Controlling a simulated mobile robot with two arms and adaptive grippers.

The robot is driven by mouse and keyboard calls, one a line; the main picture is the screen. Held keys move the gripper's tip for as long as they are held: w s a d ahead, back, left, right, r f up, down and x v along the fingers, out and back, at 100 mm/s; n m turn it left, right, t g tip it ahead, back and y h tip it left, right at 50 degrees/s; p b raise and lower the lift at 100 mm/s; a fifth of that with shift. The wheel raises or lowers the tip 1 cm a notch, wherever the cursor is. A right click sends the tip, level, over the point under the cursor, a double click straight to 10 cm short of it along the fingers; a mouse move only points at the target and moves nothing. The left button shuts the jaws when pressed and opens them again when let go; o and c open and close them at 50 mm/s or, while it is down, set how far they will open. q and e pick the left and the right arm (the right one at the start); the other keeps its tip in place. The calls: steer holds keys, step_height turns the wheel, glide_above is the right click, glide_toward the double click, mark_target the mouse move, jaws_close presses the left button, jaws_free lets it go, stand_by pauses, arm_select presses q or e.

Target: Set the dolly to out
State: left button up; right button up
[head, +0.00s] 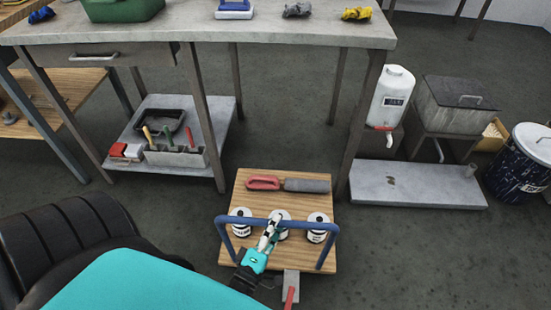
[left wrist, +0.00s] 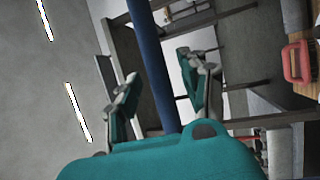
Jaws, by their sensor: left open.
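The dolly is a low wooden platform (head: 304,258) on the floor at the front edge of the workbench. Its blue tube handle (head: 296,226) rises across the near side and also crosses the left wrist view as a blue bar (left wrist: 150,60). Three white tins with dark tops (head: 317,226) and a red-handled grey tool (head: 304,185) lie on the platform. My left gripper (head: 270,230) is at the middle of the handle and hides part of one tin. In the left wrist view its fingers (left wrist: 163,88) are open with the blue bar between them. My right gripper is not in view.
The grey workbench (head: 250,32) stands behind, its legs either side of the dolly. A low shelf with a tool caddy (head: 178,157) is on the left. A grey slab (head: 415,186), white canister (head: 391,98) and dark blue drum (head: 517,165) are on the right. Floor at lower right is clear.

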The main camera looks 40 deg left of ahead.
arm_select(q)
steer(key=v, duration=1.1)
